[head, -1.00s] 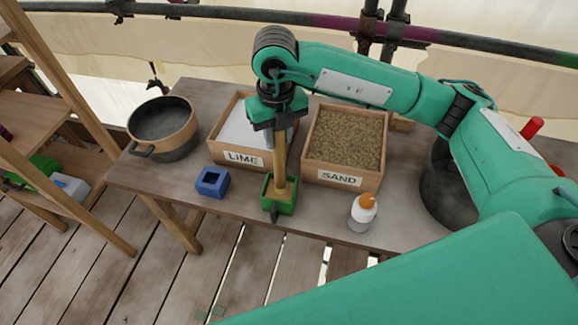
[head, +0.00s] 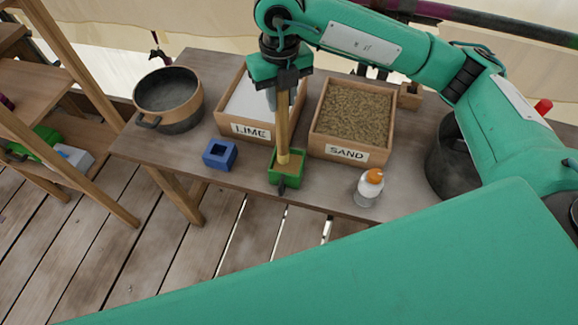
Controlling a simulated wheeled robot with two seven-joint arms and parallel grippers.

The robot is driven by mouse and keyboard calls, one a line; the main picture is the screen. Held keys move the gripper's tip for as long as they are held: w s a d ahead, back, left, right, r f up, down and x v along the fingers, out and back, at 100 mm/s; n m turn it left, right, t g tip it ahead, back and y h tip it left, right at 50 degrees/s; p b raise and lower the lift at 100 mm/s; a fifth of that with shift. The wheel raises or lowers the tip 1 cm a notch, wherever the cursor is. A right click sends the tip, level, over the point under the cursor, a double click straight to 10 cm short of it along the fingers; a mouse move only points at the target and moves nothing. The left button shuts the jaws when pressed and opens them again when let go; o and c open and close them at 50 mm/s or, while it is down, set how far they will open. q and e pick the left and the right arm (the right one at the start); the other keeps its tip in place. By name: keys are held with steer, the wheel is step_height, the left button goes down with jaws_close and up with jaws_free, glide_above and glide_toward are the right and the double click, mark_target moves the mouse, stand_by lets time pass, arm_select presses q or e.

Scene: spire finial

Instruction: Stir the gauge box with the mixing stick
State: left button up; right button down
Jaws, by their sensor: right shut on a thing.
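The gauge box seems to be the small green box (head: 287,179) with a dark handle at the table's front edge. The mixing stick (head: 283,130) is a wooden rod held upright. Its lower end is inside the green box, and I cannot see how deep it reaches. My right gripper (head: 279,92) is shut on the upper part of the stick, above the box and in front of the lime bin. My left gripper is not in view.
A blue hollow block (head: 220,155) stands left of the green box. Behind are the lime bin (head: 251,130) and the sand bin (head: 345,152). A white bottle with an orange cap (head: 369,187) stands to the right. A pot (head: 168,100) sits at the left end of the table (head: 190,172).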

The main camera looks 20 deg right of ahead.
steer(key=shift+w+a+r+p, duration=0.1)
steer(key=shift+a+r+p, duration=0.15)
steer(key=shift+r+p, duration=0.35)
steer(key=shift+w+a+r+p, duration=0.1)
steer(key=shift+a+r+p, duration=0.2)
steer(key=shift+r, duration=0.55)
steer(key=shift+s+d+r+p, duration=0.15)
steer(key=shift+r+p, duration=0.4)
steer(key=shift+r, duration=0.55)
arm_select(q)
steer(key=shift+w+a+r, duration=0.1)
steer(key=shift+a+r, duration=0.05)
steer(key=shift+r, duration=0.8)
